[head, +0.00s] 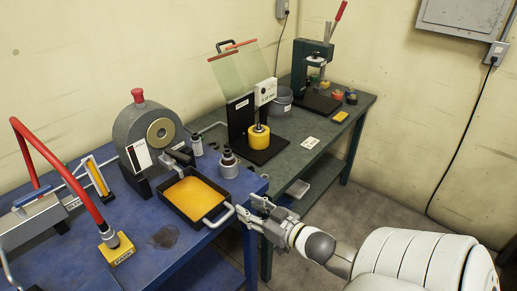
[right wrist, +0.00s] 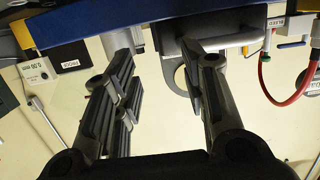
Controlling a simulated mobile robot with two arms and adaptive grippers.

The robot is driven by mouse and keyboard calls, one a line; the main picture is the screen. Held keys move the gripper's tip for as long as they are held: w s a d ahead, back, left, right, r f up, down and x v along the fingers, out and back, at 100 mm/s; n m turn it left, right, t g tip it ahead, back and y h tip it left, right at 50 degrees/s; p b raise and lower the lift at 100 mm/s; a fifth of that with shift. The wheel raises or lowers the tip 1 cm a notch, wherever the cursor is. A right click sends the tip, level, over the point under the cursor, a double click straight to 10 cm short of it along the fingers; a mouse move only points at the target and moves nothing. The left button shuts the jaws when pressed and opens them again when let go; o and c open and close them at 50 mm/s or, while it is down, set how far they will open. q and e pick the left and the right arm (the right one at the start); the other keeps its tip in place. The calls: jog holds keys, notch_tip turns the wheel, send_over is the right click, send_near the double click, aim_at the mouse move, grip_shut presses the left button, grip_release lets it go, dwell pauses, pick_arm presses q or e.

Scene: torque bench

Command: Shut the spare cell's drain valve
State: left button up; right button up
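My right gripper (head: 250,208) is at the front right corner of the blue bench (head: 190,250), just right of a black tray's looped handle. In the right wrist view its two fingers (right wrist: 165,92) stand apart, with nothing seen gripped between them. A red hose (head: 45,150) arches on the left of the bench down to a yellow block (head: 118,250) whose label is too small to read. I cannot tell which part is the spare cell's drain valve. A red hose (right wrist: 290,100) beside a small label also shows in the right wrist view. My left gripper is not in view.
The black tray (head: 173,209) holds an orange surface. A grey round-faced device (head: 135,125) stands behind it, and small capped cylinders (head: 228,165) stand to its right. A green bench (head: 340,130) with two presses is beyond. Floor (head: 380,200) is free right of the benches.

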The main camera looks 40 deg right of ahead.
jog(key=shift+d+f, duration=0.1)
jog(key=shift+f, duration=0.45)
